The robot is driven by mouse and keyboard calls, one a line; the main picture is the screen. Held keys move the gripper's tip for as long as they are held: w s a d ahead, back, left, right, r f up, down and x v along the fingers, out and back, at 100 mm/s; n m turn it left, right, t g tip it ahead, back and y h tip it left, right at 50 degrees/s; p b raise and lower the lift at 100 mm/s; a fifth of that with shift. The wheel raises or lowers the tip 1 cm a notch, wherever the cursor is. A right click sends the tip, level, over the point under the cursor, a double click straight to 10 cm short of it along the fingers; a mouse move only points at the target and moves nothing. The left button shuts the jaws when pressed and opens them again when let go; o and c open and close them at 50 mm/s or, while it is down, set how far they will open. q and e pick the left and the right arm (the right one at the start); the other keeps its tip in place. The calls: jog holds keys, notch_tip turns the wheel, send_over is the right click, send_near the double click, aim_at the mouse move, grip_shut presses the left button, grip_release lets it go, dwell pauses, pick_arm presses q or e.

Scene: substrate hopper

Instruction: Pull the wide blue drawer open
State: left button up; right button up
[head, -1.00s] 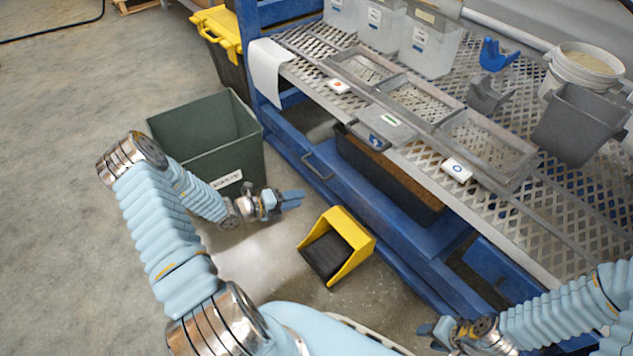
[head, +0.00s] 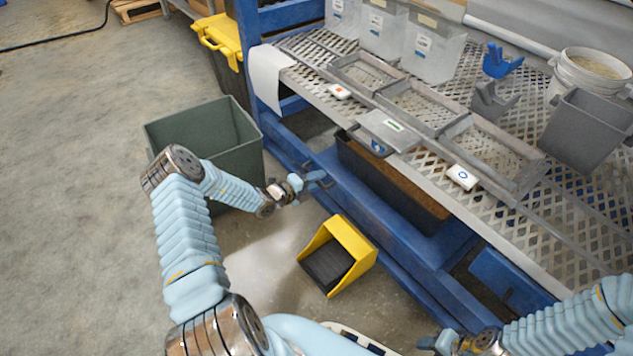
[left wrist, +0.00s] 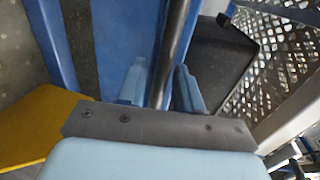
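The wide blue drawer (head: 362,207) is a long blue front low under the mesh bench. Whether it is flush with the frame is hard to tell. My left gripper (head: 318,182) is at the left part of this front, where the drawer's bar handle is. In the left wrist view the dark handle (left wrist: 171,50) runs lengthwise between the two light-blue fingers (left wrist: 160,88). The fingers stand apart on either side of it, and the bar looks nearer the right finger.
A yellow scoop-like bin (head: 347,240) stands on the floor below the left gripper. A green bin (head: 200,135) is behind the left forearm. The bench (head: 520,240) overhangs above, with trays and a white bucket (head: 590,72). Floor at the left is clear.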

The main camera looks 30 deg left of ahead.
pick_arm(q)
jog(key=shift+c, duration=0.2)
grip_shut()
